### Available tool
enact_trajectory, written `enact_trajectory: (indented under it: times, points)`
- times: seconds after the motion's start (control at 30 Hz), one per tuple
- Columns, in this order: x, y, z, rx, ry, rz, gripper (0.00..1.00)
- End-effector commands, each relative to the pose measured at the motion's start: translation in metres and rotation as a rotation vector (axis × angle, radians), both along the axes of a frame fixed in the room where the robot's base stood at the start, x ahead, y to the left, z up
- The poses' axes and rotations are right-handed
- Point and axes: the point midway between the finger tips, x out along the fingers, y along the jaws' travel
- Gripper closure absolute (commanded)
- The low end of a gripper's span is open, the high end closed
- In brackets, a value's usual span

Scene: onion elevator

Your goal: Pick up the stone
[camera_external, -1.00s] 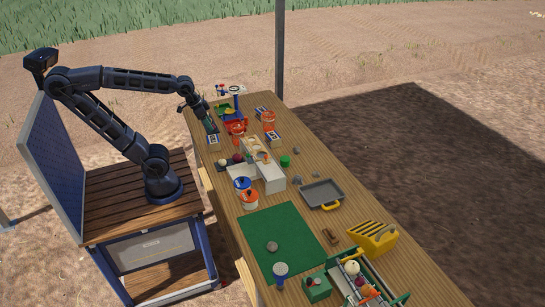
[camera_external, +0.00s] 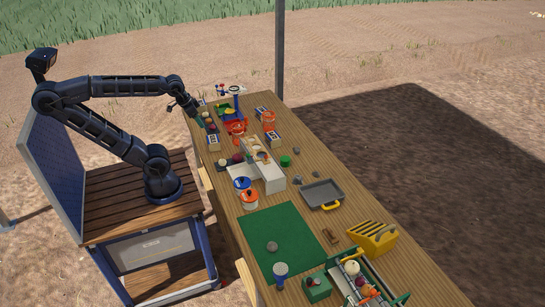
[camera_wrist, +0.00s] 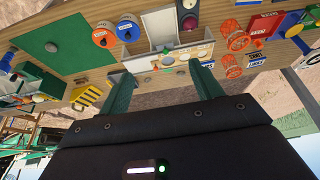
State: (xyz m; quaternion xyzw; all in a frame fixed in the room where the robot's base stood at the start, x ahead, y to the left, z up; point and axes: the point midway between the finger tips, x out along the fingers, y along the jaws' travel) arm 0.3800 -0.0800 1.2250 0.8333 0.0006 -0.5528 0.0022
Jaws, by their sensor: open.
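A round grey stone (camera_external: 272,246) lies on the green mat (camera_external: 300,228) at the near part of the table. The stone also shows in the wrist view (camera_wrist: 51,47), at the upper left on the mat. Smaller grey stones (camera_external: 297,180) lie on the wood by the grey tray; which stone is meant I cannot tell. My gripper (camera_wrist: 162,82) is open, with its two green fingers apart and nothing between them. In the external view my gripper is above the far left end of the table, well away from the mat.
A white box structure (camera_external: 268,177) stands mid-table, with blue and orange-lidded pots (camera_external: 249,199) beside it. The grey tray (camera_external: 322,194), a yellow striped block (camera_external: 373,237) and a green crate (camera_external: 400,299) line the right side. Boxes and orange cups crowd the far end.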

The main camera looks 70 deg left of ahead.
Motion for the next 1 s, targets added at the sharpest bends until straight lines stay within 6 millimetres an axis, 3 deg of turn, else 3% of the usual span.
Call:
enact_trajectory:
  times: [0.17, 0.27, 0.6, 1.0]
  points:
    - [0.021, 0.000, 0.010, -0.023, 0.024, 0.036, 0.35]
    - [0.043, 0.001, 0.019, -0.047, 0.049, 0.075, 0.35]
    - [0.129, 0.004, 0.039, -0.133, 0.139, 0.225, 0.35]
    - [0.238, 0.014, 0.033, -0.224, 0.245, 0.403, 0.35]
